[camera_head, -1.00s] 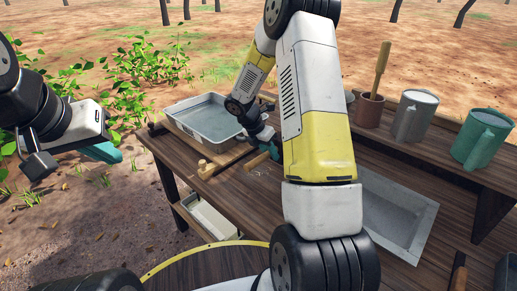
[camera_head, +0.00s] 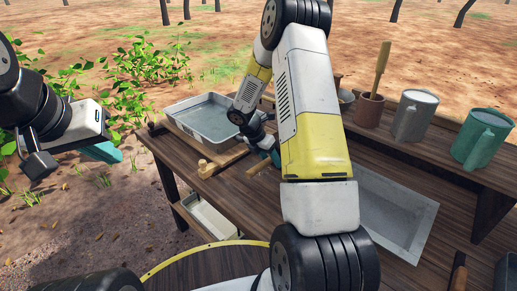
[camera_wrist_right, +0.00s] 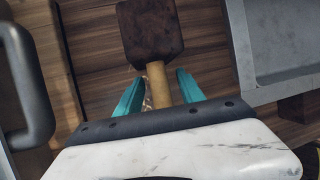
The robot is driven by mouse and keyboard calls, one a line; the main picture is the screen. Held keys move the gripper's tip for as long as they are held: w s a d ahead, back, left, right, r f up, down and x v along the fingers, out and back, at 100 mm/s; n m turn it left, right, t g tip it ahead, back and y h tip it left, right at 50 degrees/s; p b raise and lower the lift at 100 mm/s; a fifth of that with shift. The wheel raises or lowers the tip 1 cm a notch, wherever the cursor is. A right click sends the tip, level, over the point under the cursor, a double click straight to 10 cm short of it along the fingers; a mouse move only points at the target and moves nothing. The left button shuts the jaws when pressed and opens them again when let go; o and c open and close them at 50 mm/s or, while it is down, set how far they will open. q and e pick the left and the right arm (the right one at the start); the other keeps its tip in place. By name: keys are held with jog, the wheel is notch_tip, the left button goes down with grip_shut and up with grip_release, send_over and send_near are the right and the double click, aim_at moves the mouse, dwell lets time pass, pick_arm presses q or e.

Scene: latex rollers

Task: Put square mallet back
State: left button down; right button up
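The square mallet shows in the right wrist view, with a dark brown blocky head (camera_wrist_right: 150,32) and a tan wooden handle (camera_wrist_right: 157,82). My right gripper (camera_wrist_right: 160,78) has its two teal fingers on either side of the handle, with a visible gap at each side. It looks open.
A grey tray of liquid (camera_head: 203,112) stands at the table's back left. A shallow grey basin (camera_head: 412,208) is at right. A brown pot (camera_head: 369,110), a grey jug (camera_head: 411,120) and a green jug (camera_head: 480,140) stand on the raised shelf.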

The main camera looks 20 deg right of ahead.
jog(key=s+a+r+m+y, duration=0.1)
jog(key=s+a+r+m, duration=0.15)
jog(key=r, duration=0.65)
jog(key=s+a+r+m, duration=0.2)
jog(key=a+r, duration=0.1)
jog(key=r, duration=0.6)
jog(key=s+a+r+m+t+y, duration=0.3)
jog(key=s+r+m, duration=0.3)
jog(key=s+m, duration=0.3)
jog(key=s+a+r+m+t+y, duration=0.2)
jog(key=s+r+m, duration=0.4)
jog(key=s+m, duration=0.4)
jog(key=s+a+y, duration=0.1)
jog(key=s, duration=0.2)
jog(key=shift+a+r+t, duration=0.3)
jog(key=shift+r+t, duration=0.05)
jog(key=shift+t, duration=0.05)
jog(key=shift+m, duration=0.25)
jog(key=shift+c, duration=0.9)
jog(key=shift+d, duration=0.15)
jog(key=shift+c, duration=0.2)
